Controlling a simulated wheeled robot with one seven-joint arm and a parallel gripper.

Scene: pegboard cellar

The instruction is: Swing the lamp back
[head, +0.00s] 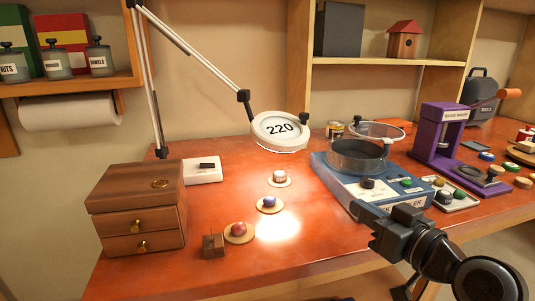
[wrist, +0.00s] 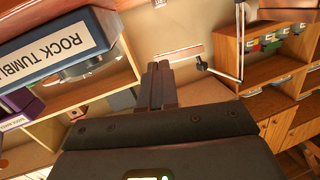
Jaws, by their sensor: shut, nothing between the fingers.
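The lamp has a round white head (head: 280,129) marked "220" on a jointed white and black arm (head: 195,52). Its head hangs over the middle of the orange-red bench, and a bright spot lies on the bench below. In the wrist view the lamp head (wrist: 180,52) appears as a thin pale disc edge-on, just beyond my fingertips. My gripper (head: 376,226) is shut and empty, near the front edge of the blue rock tumbler base, to the right of and nearer than the lamp head. The shut fingers also show in the wrist view (wrist: 158,78). They appear apart from the lamp.
The blue rock tumbler (head: 345,187) stands right of the lamp. A wooden drawer box (head: 137,205) and a white switch plate (head: 202,170) stand left. Several small stones on discs (head: 239,232) lie mid-bench. A purple press (head: 440,140) stands further right.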

